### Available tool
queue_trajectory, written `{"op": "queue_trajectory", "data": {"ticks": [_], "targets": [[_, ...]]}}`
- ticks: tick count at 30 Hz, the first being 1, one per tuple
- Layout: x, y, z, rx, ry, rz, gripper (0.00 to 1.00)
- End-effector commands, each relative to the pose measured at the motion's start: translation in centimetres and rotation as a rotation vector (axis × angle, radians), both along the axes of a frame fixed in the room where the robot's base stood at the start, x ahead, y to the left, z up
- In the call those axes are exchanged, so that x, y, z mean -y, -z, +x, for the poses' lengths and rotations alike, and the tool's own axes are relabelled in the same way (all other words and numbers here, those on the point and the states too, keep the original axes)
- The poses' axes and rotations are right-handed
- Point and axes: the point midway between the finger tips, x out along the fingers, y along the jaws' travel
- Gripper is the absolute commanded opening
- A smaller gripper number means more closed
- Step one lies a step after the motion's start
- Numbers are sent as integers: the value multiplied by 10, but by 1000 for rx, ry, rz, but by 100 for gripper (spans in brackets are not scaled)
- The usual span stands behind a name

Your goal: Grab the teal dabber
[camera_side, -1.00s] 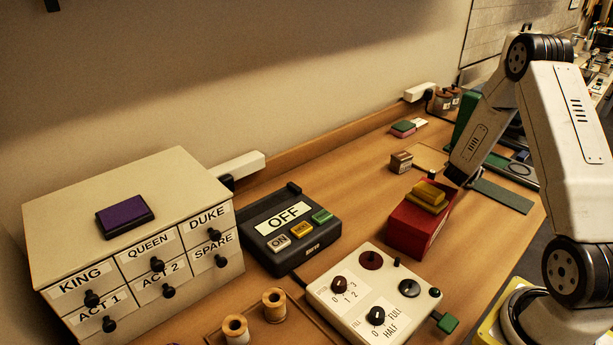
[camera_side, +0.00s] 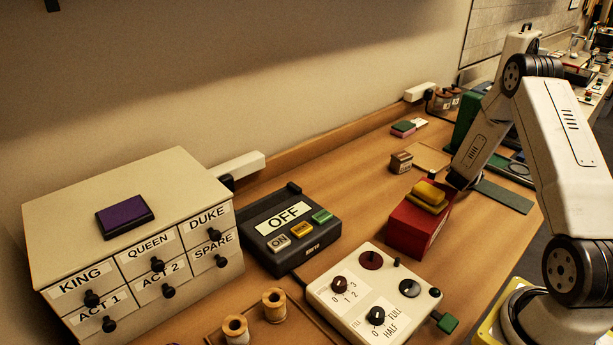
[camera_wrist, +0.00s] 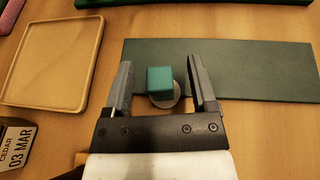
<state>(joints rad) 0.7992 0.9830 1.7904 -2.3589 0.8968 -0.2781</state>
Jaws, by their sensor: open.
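The teal dabber (camera_wrist: 160,80) shows in the wrist view as a teal block above a pale round part. It is between the two fingers of my gripper (camera_wrist: 162,82), nearer the left finger, with gaps visible on both sides. My gripper is open and holds nothing.
In the wrist view a dark green mat (camera_wrist: 255,70) lies behind the dabber, and a wooden tray (camera_wrist: 55,95) is at left. A date stamp block (camera_wrist: 17,143) stands at lower left. In the side view a red box (camera_side: 408,232) with a yellow top stands close to my arm.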

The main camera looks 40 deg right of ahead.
Motion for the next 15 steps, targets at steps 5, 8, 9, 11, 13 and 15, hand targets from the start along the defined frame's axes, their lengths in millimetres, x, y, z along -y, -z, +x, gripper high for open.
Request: {"op": "queue_trajectory", "data": {"ticks": [5,8,9,11,13,15], "targets": [[9,4,1,-1,1,0,74],[10,4,1,-1,0,1,74],[10,4,1,-1,0,1,74],[10,4,1,-1,0,1,74],[10,4,1,-1,0,0,74],[10,4,1,-1,0,0,74]]}}
